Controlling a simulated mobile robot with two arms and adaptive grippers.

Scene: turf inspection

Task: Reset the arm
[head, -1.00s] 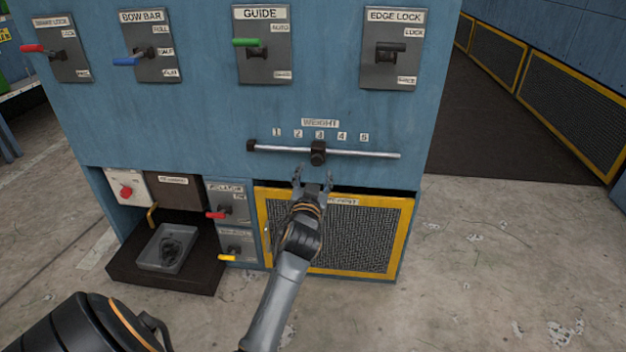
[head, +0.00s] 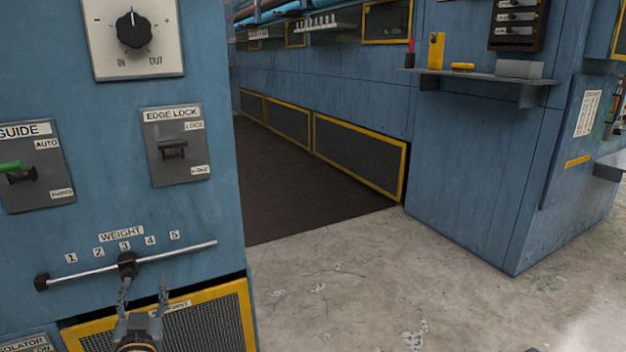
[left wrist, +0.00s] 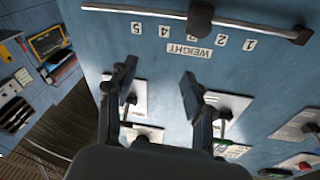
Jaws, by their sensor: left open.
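My left gripper (head: 143,298) is at the lower left of the head view, just below the weight slider. Its two fingers are apart with nothing between them. In the left wrist view the open fingers (left wrist: 157,100) point at the blue panel. The black weight slider knob (head: 127,264) sits on a metal rail at the mark 3. The knob also shows at the top of the left wrist view (left wrist: 200,18), apart from the fingers. My right gripper is in neither view.
The blue cabinet carries an edge lock lever (head: 173,150), a guide lever (head: 20,172) and a black dial (head: 133,30). A yellow-framed mesh panel (head: 205,325) is below the rail. Open concrete floor (head: 350,280) lies to the right. A shelf (head: 480,78) juts from the far blue wall.

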